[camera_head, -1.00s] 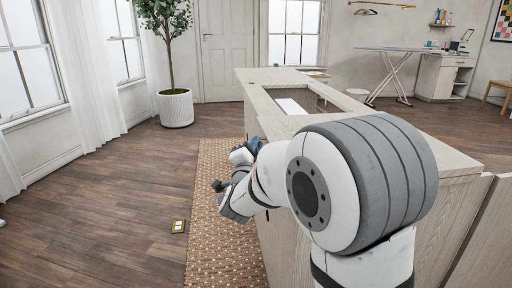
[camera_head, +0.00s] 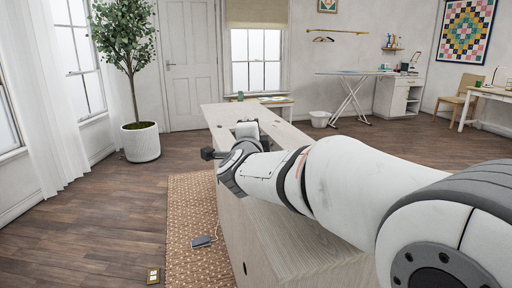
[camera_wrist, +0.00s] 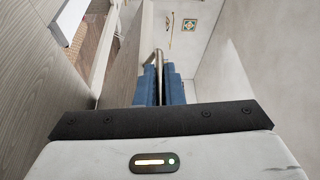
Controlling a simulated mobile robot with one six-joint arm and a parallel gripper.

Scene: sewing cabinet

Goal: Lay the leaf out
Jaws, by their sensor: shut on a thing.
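The pale wood cabinet (camera_head: 222,118) stands beyond my arm in the head view, and my arm covers much of its top. My gripper (camera_wrist: 160,85) shows its two blue pads in the wrist view, closed on a thin brownish bar (camera_wrist: 158,61). The bar lies along a pale wood panel (camera_wrist: 128,62), which seems to be the leaf; how the two join is hidden.
A woven rug (camera_head: 184,195) lies left of the cabinet with a grey pedal (camera_head: 201,242) and its cord. A brass floor outlet (camera_head: 153,275) is nearby. A potted tree (camera_head: 141,142) stands at the back left. The wood floor between is clear.

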